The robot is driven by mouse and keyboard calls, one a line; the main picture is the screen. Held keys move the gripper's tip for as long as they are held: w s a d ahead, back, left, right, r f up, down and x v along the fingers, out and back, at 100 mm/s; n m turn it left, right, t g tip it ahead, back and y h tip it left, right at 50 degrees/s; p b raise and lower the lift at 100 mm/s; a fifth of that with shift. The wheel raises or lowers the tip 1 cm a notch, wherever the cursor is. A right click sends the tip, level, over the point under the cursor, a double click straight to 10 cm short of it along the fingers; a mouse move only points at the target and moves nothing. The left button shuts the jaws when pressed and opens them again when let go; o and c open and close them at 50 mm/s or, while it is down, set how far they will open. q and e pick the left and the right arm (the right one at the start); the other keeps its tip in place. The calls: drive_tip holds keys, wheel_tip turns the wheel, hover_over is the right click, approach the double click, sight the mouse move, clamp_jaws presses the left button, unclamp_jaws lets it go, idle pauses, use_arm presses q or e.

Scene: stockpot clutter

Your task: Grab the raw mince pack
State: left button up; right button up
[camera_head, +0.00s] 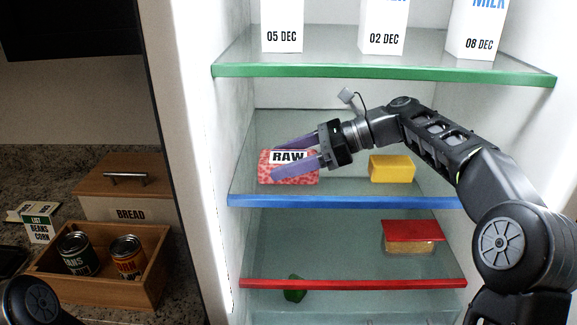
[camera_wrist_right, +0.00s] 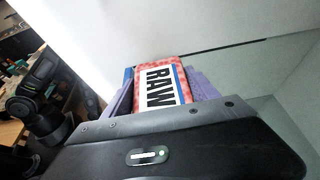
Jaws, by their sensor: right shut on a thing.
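The raw mince pack (camera_head: 290,168) is a pink-red speckled block with a white RAW label, on the blue-edged middle shelf (camera_head: 340,201) of the fridge, at its left side. My right gripper (camera_head: 284,160) reaches in from the right, its purple fingers on either side of the pack and shut on it. In the right wrist view the pack (camera_wrist_right: 160,86) sits between the two fingers, label facing the camera. I cannot tell whether it is lifted off the shelf. My left gripper is not in view; only a piece of dark arm shows at the bottom left.
A yellow block (camera_head: 392,169) stands on the same shelf, right of the pack. Milk cartons (camera_head: 384,25) stand on the green-edged shelf (camera_head: 380,72) above. A red-lidded container (camera_head: 411,238) and a green item (camera_head: 294,289) are below. Cans in a wooden crate (camera_head: 150,290) stand outside left.

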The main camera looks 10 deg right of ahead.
drive_tip(key=c, duration=0.8)
drive_tip(key=shift+c, duration=0.2)
drive_tip(key=shift+r, duration=0.15)
